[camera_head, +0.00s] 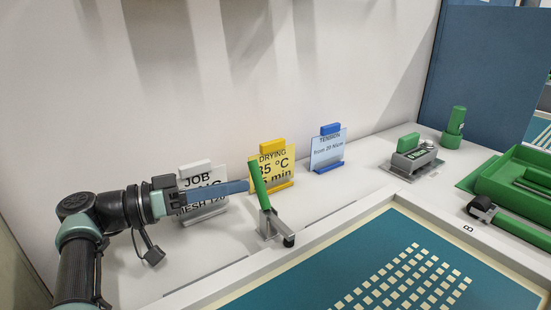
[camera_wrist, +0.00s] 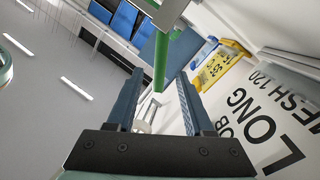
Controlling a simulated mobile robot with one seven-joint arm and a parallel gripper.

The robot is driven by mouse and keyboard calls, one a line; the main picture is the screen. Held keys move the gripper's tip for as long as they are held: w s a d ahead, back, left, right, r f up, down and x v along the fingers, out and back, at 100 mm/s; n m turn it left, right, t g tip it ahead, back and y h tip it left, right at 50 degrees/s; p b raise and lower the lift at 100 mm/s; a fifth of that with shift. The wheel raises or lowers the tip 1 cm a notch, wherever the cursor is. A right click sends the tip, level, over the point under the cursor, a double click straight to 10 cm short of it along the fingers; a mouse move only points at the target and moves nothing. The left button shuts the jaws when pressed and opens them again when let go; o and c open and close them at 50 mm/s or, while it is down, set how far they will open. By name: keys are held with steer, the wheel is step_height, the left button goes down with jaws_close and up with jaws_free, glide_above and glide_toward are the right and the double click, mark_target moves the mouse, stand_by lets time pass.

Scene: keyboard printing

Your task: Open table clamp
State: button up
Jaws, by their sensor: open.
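The table clamp (camera_head: 270,222) stands at the screen frame's back edge, with a metal base and a black rubber foot. Its green handle (camera_head: 259,187) points up and leans slightly left. My gripper (camera_head: 245,187) reaches in from the left, with its blue fingertips at the upper part of the handle. In the wrist view the handle (camera_wrist: 161,62) shows between the two open fingers (camera_wrist: 157,95), with a gap on each side. Whether a finger touches it I cannot tell. The clamp's base is mostly hidden in the wrist view.
Job (camera_head: 201,170), drying (camera_head: 271,150) and tension (camera_head: 328,150) sign cards stand behind the arm. The teal screen (camera_head: 330,275) in its white frame lies in front. A green-handled tool (camera_head: 412,155) stands behind.

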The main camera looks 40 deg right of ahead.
steer(key=p+x, duration=0.4)
steer(key=x, duration=0.4)
steer(key=shift+s+d+f, duration=0.1)
steer(key=shift+d, duration=0.15)
steer(key=shift+c, duration=0.2)
jaws_close()
stand_by(0.9)
